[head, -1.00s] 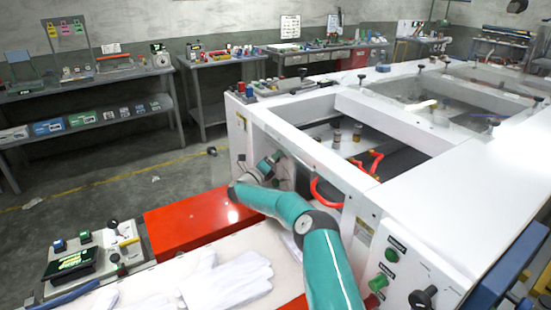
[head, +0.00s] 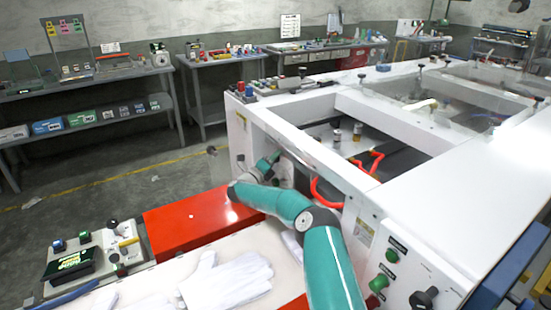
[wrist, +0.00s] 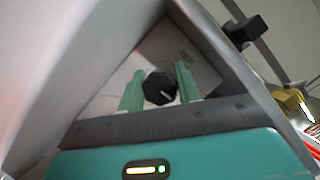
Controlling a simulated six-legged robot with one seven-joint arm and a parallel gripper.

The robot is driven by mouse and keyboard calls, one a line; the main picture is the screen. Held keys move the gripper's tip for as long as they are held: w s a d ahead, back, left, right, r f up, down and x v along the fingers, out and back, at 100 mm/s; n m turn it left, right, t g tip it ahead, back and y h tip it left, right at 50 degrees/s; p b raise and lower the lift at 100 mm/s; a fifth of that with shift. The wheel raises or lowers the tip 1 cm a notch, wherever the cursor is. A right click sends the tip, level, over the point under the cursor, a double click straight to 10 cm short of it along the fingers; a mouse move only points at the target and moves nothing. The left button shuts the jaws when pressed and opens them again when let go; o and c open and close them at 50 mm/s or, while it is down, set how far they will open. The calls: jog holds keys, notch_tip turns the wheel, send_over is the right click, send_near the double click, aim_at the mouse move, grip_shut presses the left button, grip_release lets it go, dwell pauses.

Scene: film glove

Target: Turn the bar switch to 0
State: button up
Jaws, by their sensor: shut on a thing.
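In the wrist view the bar switch (wrist: 160,88) is a dark, faceted knob with a white mark line on its face, set on a pale panel. The line slants down to the right. My gripper (wrist: 159,77) has one green finger on each side of the knob and is shut on it. In the head view my gripper (head: 272,162) is at the left face of the white machine (head: 370,192). The switch and its scale are not clear there.
A red box (head: 190,222) lies below my arm, and white gloves (head: 228,282) lie on a pale surface in front. A panel with green and red buttons and a black knob (head: 424,298) is at lower right. A red hose (head: 318,195) hangs near my arm.

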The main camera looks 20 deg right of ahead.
jog(key=n, duration=0.2)
jog(key=n+y, duration=0.1)
jog(key=n, duration=0.1)
jog(key=shift+a+y, duration=0.1)
jog(key=shift+y, duration=0.2)
jog(key=n, duration=0.2)
jog(key=n+y, duration=0.1)
jog(key=n, duration=0.1)
jog(key=shift+f+n+g+y, duration=0.1)
jog(key=shift+n+g+y, duration=0.2)
jog(key=shift+g, duration=0.1)
jog(key=n+g, duration=0.1)
jog(key=n, duration=0.2)
jog(key=shift+f+n+g+y, duration=0.1)
jog(key=shift+n+g+y, duration=0.2)
jog(key=shift+y, duration=0.1)
jog(key=shift+n+g, duration=0.7)
jog(key=shift+n, duration=0.6)
jog(key=shift+f+y, duration=0.1)
jog(key=shift+y, duration=0.2)
jog(key=o, duration=1)
jog(key=shift+c, duration=0.2)
jog(key=v, duration=1.3)
jog(key=shift+a, duration=0.35)
